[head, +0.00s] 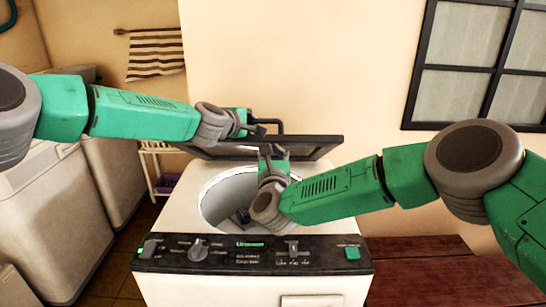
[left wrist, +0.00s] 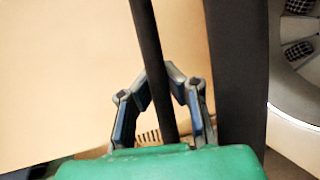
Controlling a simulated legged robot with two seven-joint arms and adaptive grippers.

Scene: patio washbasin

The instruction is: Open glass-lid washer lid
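The white top-loading washer (head: 180,215) stands in the middle of the head view. Its dark-framed lid (head: 315,142) is raised at the back, seen nearly edge-on, and the round drum opening (head: 222,190) is uncovered. A dark bar handle (head: 296,126) rises from the lid. My left gripper (head: 256,127) is at this handle; in the left wrist view its fingers close on both sides of the dark bar (left wrist: 150,40). The lid frame (left wrist: 237,70) runs beside it. My right gripper (head: 273,158) is over the opening near the lid; its fingers are too small to read.
The control panel (head: 220,254) with knobs spans the washer's front. Other pale machines (head: 50,215) stand at the left. A wooden bench (head: 430,275) is at the right. A striped towel (head: 155,53) and a dark-framed window (head: 465,65) are on the wall behind.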

